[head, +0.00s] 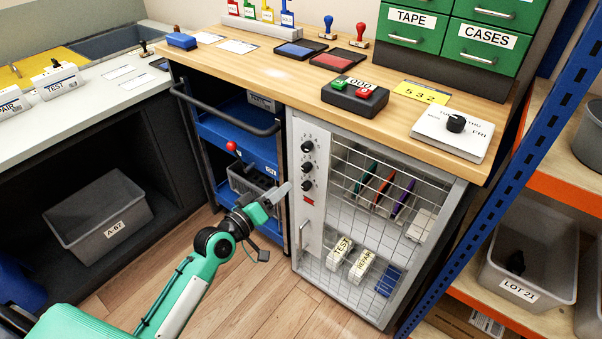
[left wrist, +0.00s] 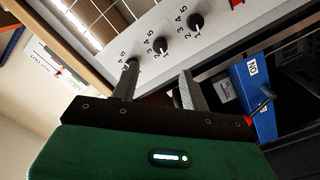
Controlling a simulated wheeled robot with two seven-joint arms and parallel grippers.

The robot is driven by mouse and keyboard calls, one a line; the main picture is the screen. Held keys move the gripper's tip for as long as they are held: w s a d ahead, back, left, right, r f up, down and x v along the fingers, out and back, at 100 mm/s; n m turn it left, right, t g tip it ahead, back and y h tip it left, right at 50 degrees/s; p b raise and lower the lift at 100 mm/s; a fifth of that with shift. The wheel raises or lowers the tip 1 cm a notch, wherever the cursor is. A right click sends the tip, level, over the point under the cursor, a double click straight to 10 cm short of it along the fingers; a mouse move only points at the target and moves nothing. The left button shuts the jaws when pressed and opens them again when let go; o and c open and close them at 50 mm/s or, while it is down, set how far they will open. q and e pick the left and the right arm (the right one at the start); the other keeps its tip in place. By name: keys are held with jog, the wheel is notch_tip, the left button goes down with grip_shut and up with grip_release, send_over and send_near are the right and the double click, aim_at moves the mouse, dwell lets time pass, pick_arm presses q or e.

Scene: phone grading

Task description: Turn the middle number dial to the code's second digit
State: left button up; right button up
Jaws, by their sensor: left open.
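The grey cabinet front has three black number dials in a column. The middle dial (head: 306,167) sits between the top dial (head: 307,147) and bottom dial (head: 306,185). In the left wrist view the middle dial (left wrist: 160,45) shows between the others, beyond the fingers; its setting is too small to read surely. A yellow note (head: 422,93) on the bench reads 532, so its second digit is 3. My left gripper (head: 280,192) is left of and slightly below the dials. Its fingers (left wrist: 156,82) are apart and empty, not touching the middle dial. My right gripper is out of view.
A red label (head: 308,200) and a handle (head: 304,235) are below the dials. A wire-mesh door (head: 345,285) is to their right. A blue trolley (head: 225,130) with a dark rail stands close on the left. Open floor lies in front.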

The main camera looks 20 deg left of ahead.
aim_at(304, 169)
pick_arm(q)
jog(key=x, duration=0.8)
jog(key=shift+w, duration=0.15)
jog(key=shift+w+d, duration=0.2)
jog(key=shift+w, duration=0.3)
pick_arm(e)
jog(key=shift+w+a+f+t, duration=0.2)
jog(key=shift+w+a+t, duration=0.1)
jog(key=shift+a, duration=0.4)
pick_arm(q)
jog(key=c, duration=1)
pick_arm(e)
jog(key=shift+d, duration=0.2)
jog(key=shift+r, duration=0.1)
